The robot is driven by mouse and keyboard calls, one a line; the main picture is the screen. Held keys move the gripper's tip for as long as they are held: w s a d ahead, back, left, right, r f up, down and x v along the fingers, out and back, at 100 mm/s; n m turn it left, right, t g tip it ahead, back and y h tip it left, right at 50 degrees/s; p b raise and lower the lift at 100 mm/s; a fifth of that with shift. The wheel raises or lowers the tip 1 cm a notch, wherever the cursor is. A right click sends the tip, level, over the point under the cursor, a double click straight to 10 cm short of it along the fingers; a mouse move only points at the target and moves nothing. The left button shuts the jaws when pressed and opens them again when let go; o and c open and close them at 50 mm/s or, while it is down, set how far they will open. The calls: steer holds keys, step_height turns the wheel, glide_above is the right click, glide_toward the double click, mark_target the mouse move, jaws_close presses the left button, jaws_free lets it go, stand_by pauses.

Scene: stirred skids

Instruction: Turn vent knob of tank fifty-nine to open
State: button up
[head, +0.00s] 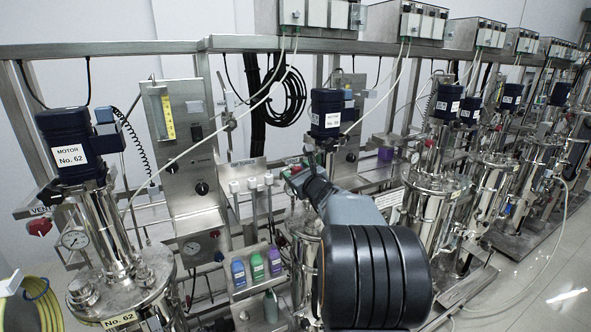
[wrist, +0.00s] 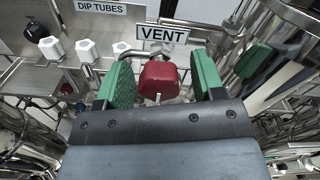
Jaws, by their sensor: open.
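A red vent knob (wrist: 160,80) sits in the middle of the wrist view, below a white VENT label (wrist: 163,35). My gripper (wrist: 162,72) is open, with one green finger pad on each side of the knob. Gaps show between the pads and the knob, so it is not clamped. In the head view my gripper (head: 294,172) is at the middle tank, beside its blue motor (head: 327,112). My arm hides much of that tank, and its number is too small to read.
White hexagonal knobs (wrist: 50,48) stand left of the vent under a DIP TUBES label (wrist: 101,8). Steel pipes and tank parts crowd both sides. Tank No. 62 (head: 122,285) stands at left, with coloured bottles (head: 257,266) between. Open floor (head: 545,285) lies at right.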

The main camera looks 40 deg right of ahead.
steer(key=shift+w+d, duration=0.1)
steer(key=shift+w, duration=0.7)
steer(key=shift+c, duration=0.3)
steer(key=c, duration=0.9)
steer(key=shift+o, duration=0.2)
steer(key=shift+f, duration=0.1)
